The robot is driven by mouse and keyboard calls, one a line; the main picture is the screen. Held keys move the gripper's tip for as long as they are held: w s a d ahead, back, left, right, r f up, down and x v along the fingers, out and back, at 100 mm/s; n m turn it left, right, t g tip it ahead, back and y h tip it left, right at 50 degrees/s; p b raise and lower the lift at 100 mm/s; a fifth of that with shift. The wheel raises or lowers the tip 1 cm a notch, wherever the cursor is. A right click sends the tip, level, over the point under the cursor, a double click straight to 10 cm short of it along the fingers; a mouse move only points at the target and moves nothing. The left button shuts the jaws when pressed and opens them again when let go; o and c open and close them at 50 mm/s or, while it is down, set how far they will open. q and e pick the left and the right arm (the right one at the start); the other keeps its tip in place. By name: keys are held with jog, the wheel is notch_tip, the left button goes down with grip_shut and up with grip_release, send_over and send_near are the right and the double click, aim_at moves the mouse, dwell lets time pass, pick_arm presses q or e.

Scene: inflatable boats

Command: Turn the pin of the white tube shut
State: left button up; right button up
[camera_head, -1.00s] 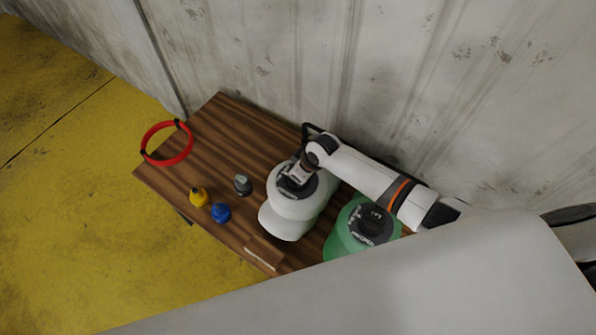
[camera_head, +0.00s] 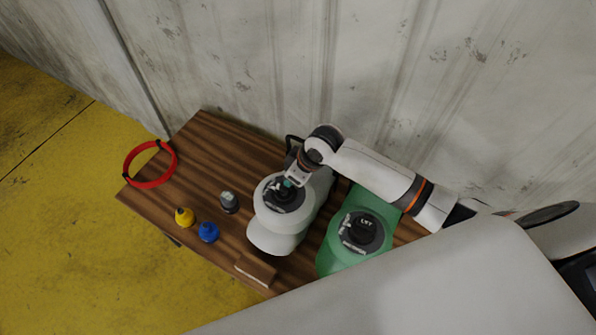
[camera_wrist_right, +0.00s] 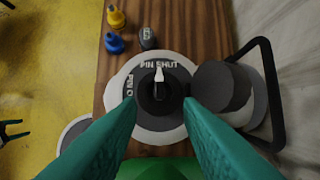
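The white tube (camera_head: 268,238) stands on the wooden table with a dark round dial on top. It also shows in the right wrist view (camera_wrist_right: 122,86). There, the dial's black knob (camera_wrist_right: 161,97) has a white pointer (camera_wrist_right: 158,74) aimed up at the words "PIN SHUT". A second label at its left is partly hidden. My right gripper (camera_wrist_right: 160,103) is open, with its two green fingers apart on either side of the knob; contact cannot be seen. In the head view my right gripper (camera_head: 291,181) is over the dial. My left gripper cannot be made out.
A green tube (camera_head: 340,252) with a dark dial stands right of the white one. A grey cylinder (camera_wrist_right: 222,88) with a black handle is close beside the dial. Yellow (camera_head: 184,217), blue (camera_head: 208,232) and grey (camera_head: 229,202) caps and a red ring (camera_head: 134,177) lie left.

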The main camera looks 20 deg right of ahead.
jog(key=v, duration=0.3)
jog(key=shift+r, duration=0.1)
dwell(0.5)
